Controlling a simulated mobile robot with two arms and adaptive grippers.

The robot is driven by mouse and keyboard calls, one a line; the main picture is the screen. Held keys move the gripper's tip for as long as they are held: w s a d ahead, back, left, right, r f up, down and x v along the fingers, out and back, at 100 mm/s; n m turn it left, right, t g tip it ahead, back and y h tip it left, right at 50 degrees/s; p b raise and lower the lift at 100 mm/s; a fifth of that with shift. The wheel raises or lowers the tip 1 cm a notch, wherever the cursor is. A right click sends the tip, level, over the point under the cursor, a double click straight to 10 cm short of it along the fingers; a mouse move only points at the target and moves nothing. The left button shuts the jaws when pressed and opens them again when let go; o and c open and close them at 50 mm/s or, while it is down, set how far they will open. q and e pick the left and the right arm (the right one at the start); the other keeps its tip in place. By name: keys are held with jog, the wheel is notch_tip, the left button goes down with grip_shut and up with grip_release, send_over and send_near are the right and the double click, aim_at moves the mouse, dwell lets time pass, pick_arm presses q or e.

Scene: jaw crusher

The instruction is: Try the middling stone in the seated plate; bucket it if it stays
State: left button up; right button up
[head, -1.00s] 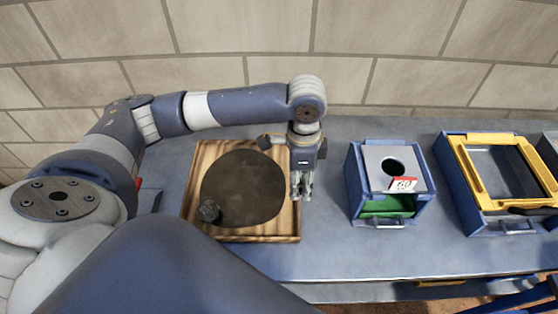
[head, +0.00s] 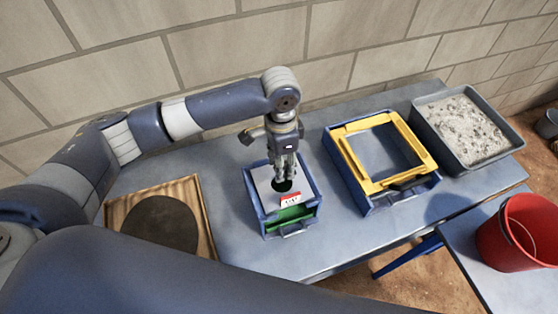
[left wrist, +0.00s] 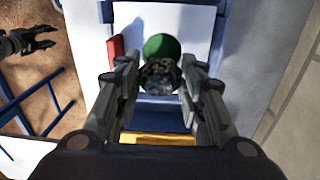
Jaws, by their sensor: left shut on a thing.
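My left gripper (head: 286,174) is over the light plate (head: 263,185) on the blue box (head: 309,184). It is shut on a dark grey stone (left wrist: 161,78), which sits between the fingers in the left wrist view. The plate has a round hole (head: 283,187), and green shows through it in the left wrist view (left wrist: 162,46). The stone overlaps the hole's edge there; I cannot tell whether it touches the plate. My right gripper (left wrist: 32,42) shows at the left wrist view's upper left, fingers apart, away from the box.
A wooden tray (head: 204,220) with a dark round mat (head: 160,225) is at left. A yellow-framed blue box (head: 345,160) stands to the right, then a grey bin of gravel (head: 465,125). A red bucket (head: 515,240) stands at far right. Bare bench lies in front.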

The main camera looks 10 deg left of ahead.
jog(key=shift+a, duration=0.15)
pick_arm(q)
jog(key=shift+r+p, duration=0.15)
jog(key=shift+p, duration=0.5)
notch_tip(320, 180, down, 2)
jog(key=shift+f+b, duration=0.1)
jog(key=shift+b, duration=0.4)
jog(key=shift+f+b, duration=0.75)
jog(key=shift+f, duration=1.2)
pick_arm(e)
jog(key=shift+w+d+f, duration=0.15)
jog(key=shift+d+f, duration=0.3)
jog(key=shift+f, duration=0.1)
jog(key=shift+a, duration=0.15)
pick_arm(q)
jog(key=o, duration=1.2)
